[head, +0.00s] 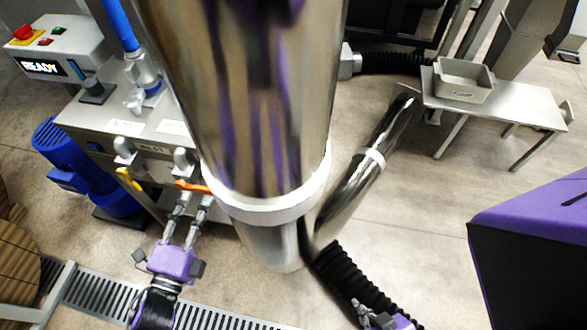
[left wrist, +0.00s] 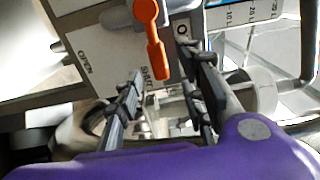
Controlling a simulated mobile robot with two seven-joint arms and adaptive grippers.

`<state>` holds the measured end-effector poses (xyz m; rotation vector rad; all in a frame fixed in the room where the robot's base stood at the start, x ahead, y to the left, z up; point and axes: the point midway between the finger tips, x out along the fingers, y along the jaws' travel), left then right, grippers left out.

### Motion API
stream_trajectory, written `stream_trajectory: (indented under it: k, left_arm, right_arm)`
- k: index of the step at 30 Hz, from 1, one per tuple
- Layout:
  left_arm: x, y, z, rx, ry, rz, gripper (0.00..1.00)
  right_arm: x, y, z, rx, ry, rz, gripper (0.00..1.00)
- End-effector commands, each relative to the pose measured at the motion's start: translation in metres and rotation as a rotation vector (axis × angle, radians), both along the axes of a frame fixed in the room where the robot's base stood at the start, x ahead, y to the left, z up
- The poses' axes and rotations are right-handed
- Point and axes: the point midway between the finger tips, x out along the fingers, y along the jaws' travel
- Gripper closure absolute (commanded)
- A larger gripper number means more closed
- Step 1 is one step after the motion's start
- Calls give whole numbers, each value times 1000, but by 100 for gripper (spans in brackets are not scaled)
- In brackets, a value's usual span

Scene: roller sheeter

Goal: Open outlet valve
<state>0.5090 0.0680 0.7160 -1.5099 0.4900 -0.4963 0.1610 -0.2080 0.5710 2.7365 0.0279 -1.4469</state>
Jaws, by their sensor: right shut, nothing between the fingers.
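An orange valve lever (head: 190,187) is on the front of the steel machine, and a yellow lever (head: 128,179) is to its left. In the left wrist view the orange lever (left wrist: 151,40) hangs with its free end by the SHUT label (left wrist: 147,88); an OPEN label (left wrist: 86,62) is to the left. I cannot read which lever is the outlet. My left gripper (head: 194,197) is open just below the orange lever; its fingers in the left wrist view (left wrist: 163,68) are apart, with nothing visibly held. My right gripper (head: 360,305) is shut and empty at the bottom, away from the machine.
A large shiny steel column (head: 240,90) fills the middle and hides part of the machine. A control box (head: 58,48) reading READY and a blue motor (head: 85,170) stand left. A grey bin (head: 463,80) sits on a side table (head: 520,108). A floor grate (head: 105,295) runs below.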

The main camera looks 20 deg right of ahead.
Motion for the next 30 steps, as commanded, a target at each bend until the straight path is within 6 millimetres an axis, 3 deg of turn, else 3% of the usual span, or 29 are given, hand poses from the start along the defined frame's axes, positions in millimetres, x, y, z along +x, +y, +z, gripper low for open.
stream_trajectory:
  k: [7,18,27,30]
  left_arm:
    - [28,-20,0,-2,1,1,63]
    - [33,-25,-1,-2,4,1,63]
    - [33,-24,-1,-2,4,2,100]
    - [33,-24,-1,-2,4,2,100]
  right_arm:
    - [1,2,0,3,-2,1,100]
    - [-2,1,-3,3,8,1,100]
    - [-1,1,-1,1,3,2,100]
    - [1,0,0,1,0,2,100]
